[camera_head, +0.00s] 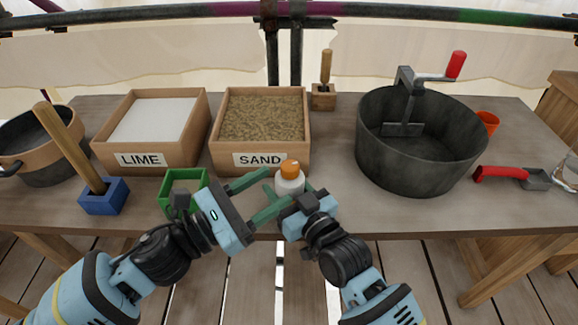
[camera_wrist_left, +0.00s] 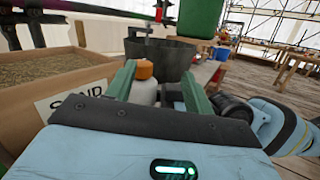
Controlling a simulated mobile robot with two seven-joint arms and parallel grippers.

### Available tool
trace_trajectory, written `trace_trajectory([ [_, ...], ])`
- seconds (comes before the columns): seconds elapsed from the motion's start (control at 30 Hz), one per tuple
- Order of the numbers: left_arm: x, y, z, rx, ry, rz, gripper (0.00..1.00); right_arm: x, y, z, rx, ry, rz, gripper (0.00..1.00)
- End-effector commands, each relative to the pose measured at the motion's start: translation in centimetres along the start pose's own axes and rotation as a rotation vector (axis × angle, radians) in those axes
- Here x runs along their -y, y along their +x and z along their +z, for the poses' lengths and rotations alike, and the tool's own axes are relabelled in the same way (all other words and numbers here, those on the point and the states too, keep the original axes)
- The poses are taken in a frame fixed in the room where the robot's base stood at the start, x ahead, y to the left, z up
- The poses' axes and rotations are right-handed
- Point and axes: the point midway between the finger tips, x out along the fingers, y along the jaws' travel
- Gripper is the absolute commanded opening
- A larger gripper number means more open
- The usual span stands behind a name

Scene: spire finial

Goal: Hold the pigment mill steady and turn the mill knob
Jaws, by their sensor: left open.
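The pigment mill looks to be the small white body (camera_head: 289,187) with an orange knob (camera_head: 289,167) on top, upright near the table's front edge. My left gripper (camera_head: 277,187) is open and comes in from the left, with its green fingers reaching toward the mill's sides. In the left wrist view the white body (camera_wrist_left: 145,92) and orange knob (camera_wrist_left: 144,69) show between the fingers, with no clear grip. My right gripper (camera_head: 290,190) is close in front of the mill, its fingers seemingly apart; the left fingers overlap it and contact is unclear.
The sand box (camera_head: 217,152) and lime box (camera_head: 100,145) stand behind on the left. A green holder (camera_head: 184,180) and blue holder (camera_head: 103,203) stand left. A dark drum (camera_head: 420,160) with a red-handled crank and a red-handled trowel (camera_head: 505,173) are right.

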Motion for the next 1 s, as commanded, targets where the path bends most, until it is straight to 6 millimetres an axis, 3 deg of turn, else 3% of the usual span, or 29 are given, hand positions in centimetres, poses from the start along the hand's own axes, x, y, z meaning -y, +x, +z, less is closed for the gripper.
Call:
trace_trajectory([
  [0.2, 1.8, -0.7, 0.4, -0.046, -0.031, 0.21, 0.52, 0.0, 0.0, 0.1, 0.002, 0.0, 0.0, 0.26],
  [0.5, 2.6, -3.0, 0.3, -0.158, -0.071, 0.422, 0.52, 0.0, 0.0, 0.1, 0.002, 0.0, 0.0, 0.26],
  [0.8, 2.8, -3.8, 0.2, -0.195, -0.081, 0.472, 0.52, 0.0, 0.0, 0.1, 0.002, 0.0, 0.0, 0.26],
  [1.0, 2.3, -3.1, 0.1, -0.193, -0.08, 0.472, 0.52, 0.0, 0.0, 0.1, 0.002, 0.0, 0.0, 0.26],
])
